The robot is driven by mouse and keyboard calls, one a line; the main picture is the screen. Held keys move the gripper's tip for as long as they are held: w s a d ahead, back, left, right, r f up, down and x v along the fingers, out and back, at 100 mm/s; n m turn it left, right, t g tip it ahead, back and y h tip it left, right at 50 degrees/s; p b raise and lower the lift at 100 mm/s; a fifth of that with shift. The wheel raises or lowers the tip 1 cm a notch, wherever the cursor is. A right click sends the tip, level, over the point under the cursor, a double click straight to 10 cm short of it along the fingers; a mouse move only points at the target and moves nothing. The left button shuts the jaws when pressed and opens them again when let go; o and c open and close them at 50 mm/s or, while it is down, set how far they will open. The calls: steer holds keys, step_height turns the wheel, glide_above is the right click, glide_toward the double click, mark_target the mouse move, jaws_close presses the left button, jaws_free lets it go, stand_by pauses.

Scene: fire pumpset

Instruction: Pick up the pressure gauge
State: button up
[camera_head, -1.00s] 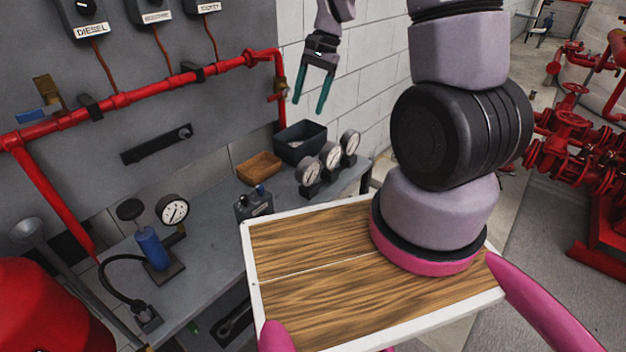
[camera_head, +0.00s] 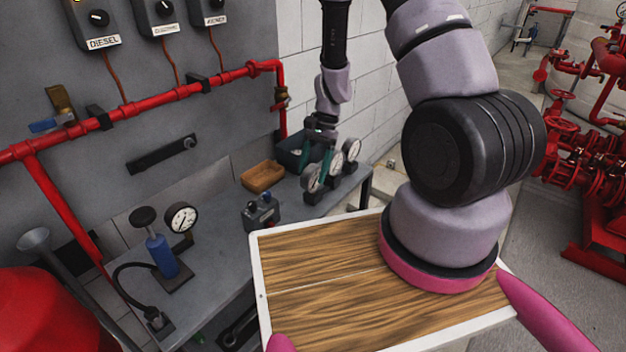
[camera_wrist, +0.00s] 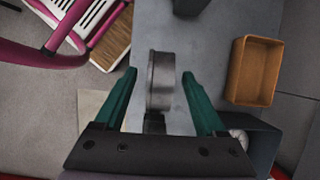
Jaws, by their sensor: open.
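Three round, white-faced pressure gauges stand in a row on small dark stands near the bench's right end: a left one (camera_head: 311,178), a middle one (camera_head: 335,164) and a right one (camera_head: 352,150). My gripper (camera_head: 316,166) is open, pointing down at this row. In the wrist view, a grey gauge (camera_wrist: 162,82) is seen edge-on between the two green fingers of my gripper (camera_wrist: 160,73), with gaps on both sides. It appears to be the left gauge. The fingers partly cover the row in the head view. Another gauge (camera_head: 181,218) sits on the blue hand pump.
An orange-brown tray (camera_head: 262,177) and a dark bin (camera_head: 290,150) stand close behind the gauges. A small dark box with blue knobs (camera_head: 262,212) is in front. The grey bench (camera_head: 222,262) meets a wall panel with a red pipe (camera_head: 150,104).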

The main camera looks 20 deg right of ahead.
mark_target(310, 178)
steer(key=shift+x, duration=1.55)
jaws_close()
